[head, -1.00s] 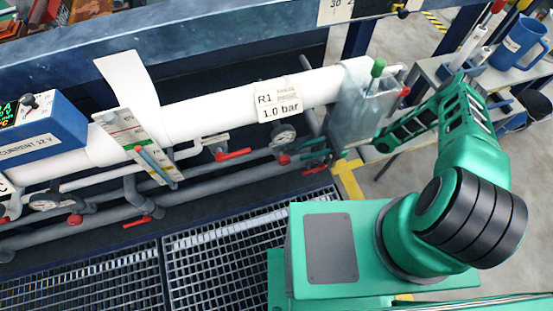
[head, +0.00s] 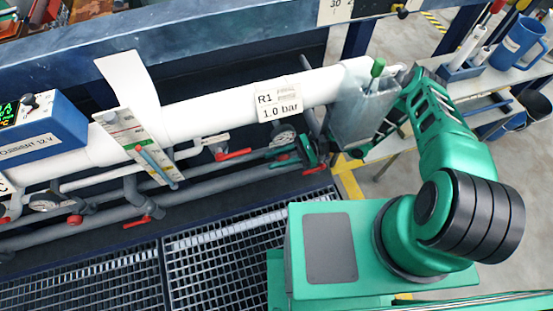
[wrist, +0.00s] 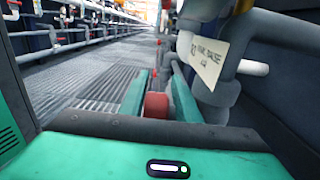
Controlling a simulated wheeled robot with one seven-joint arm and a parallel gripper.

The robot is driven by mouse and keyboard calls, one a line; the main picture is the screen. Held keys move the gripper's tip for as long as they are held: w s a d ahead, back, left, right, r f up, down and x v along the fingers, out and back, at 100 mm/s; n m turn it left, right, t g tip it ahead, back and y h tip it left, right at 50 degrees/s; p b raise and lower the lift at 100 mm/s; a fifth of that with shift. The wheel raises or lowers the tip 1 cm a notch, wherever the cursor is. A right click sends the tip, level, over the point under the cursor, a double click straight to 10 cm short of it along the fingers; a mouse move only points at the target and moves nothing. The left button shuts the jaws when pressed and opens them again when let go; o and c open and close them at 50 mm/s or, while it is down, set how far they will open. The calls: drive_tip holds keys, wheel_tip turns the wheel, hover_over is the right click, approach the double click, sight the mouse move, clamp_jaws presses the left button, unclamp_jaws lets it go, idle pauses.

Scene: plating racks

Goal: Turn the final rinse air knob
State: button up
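The red air knob (wrist: 156,104) sits between the two fingers of my gripper (wrist: 158,98) in the wrist view. The fingers lie apart on either side of it; I cannot see firm contact. In the head view my gripper (head: 283,157) is at the grey pipe below the white pipe, and it mostly hides the knob. A pressure gauge is just above, partly covered. The R1 label reading 1.0 bar (head: 278,104) hangs over it. A rinse label (wrist: 208,59) shows at the right in the wrist view, its small text hard to read.
A red-handled valve (head: 234,154) is left of my gripper. A grey metal holder (head: 362,108) with a green-handled item stands close to my arm. The white pipe (head: 205,117) runs above. Floor grating (head: 240,236) lies below. A side table at right holds a blue jug (head: 516,42).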

drive_tip(key=shift+a, duration=0.1)
clamp_jaws()
drive_tip(key=shift+w+r+y, duration=0.2)
drive_tip(key=shift+r+y, duration=0.1)
drive_tip(key=shift+y, duration=0.4)
drive_tip(key=c, duration=0.7)
unclamp_jaws()
drive_tip(key=shift+w, duration=0.1)
drive_tip(key=shift+c, duration=0.2)
drive_tip(key=o, duration=0.7)
drive_tip(key=shift+o, duration=0.2)
drive_tip(key=shift+d, duration=0.2)
